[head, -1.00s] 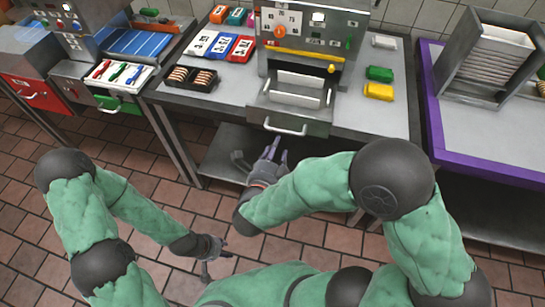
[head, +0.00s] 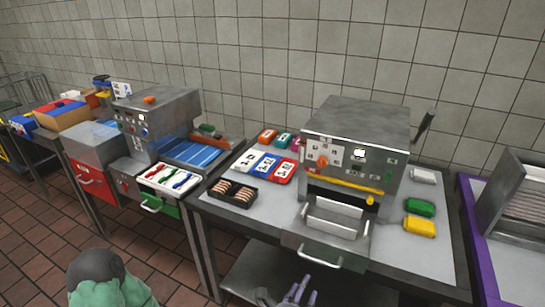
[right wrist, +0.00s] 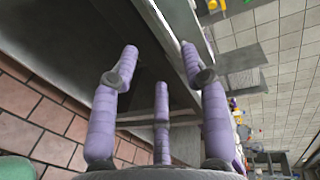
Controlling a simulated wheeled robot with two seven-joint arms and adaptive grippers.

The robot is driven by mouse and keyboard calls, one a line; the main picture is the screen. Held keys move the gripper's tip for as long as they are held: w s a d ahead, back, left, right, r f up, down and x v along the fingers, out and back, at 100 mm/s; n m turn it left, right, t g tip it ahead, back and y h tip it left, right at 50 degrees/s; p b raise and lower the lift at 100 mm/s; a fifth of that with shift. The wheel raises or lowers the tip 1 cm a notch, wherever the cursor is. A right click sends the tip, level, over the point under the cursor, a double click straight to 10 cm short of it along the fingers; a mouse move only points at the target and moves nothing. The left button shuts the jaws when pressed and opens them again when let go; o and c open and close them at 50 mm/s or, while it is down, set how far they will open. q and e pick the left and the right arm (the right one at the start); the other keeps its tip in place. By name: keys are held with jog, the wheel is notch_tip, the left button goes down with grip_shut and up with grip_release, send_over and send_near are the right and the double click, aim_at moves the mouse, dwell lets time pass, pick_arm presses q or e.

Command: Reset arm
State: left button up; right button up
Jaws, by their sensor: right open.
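My right gripper (head: 297,291) shows at the bottom edge of the head view, in front of the machine table and below the machine's open drawer. In the right wrist view its purple fingers (right wrist: 158,85) are spread apart with nothing between them. My left gripper is out of the head view; only a green part of my left arm shows at the bottom left.
A grey machine (head: 350,150) with an open drawer (head: 335,222) stands on a metal table (head: 405,245). A black tray (head: 233,192) holds sandwich cookies. Green (head: 420,207) and yellow (head: 420,226) blocks lie at right. A purple-edged table (head: 470,220) stands further right.

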jog(key=w+a+f+n+g+y, duration=0.1)
jog(key=w+f+n+g+y, duration=0.15)
jog(key=f+n, duration=0.5)
jog(key=w+f+n+g+y, duration=0.15)
jog(key=f+n+y, duration=0.25)
jog(key=f, duration=0.6)
jog(key=s+f+n+g+y, duration=0.5)
jog(key=s+f+n+g, duration=0.4)
jog(key=s+f, duration=0.6)
jog(key=shift+s+a+f+n, duration=0.2)
jog(key=shift+s+a+n, duration=0.15)
jog(key=shift+s+n, duration=0.25)
